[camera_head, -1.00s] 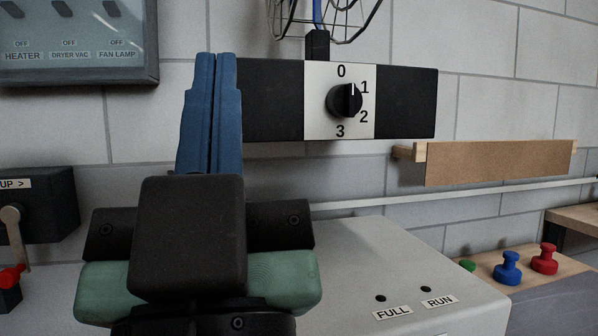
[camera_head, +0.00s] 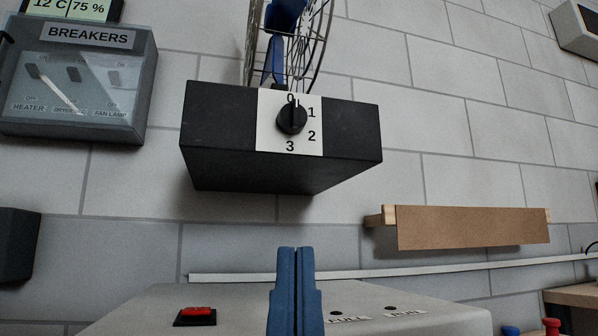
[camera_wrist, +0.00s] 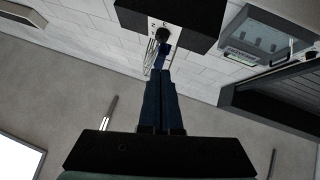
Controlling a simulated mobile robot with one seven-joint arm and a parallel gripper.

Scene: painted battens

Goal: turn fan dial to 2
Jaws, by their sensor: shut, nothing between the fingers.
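The fan dial (camera_head: 292,117) is a round black knob on a white plate (camera_head: 272,140) marked 0, 1, 2 and 3. The plate sits on the front of a black box (camera_head: 225,125) on the wall. The knob's pale mark points about upward, toward 0. The dial also shows small in the wrist view (camera_wrist: 162,34). A fan (camera_head: 290,45) with a blue part and wire cage stands above the box. My gripper (camera_head: 295,250) has blue fingers pressed together and empty. It is below the box in the head view, apart from the dial.
A grey housing (camera_head: 250,300) with a red switch (camera_head: 196,315) lies at the bottom. A breaker panel (camera_head: 75,80) hangs at left. A brown board (camera_head: 470,228) sticks out at right. Bare wall shows between the box and my fingers.

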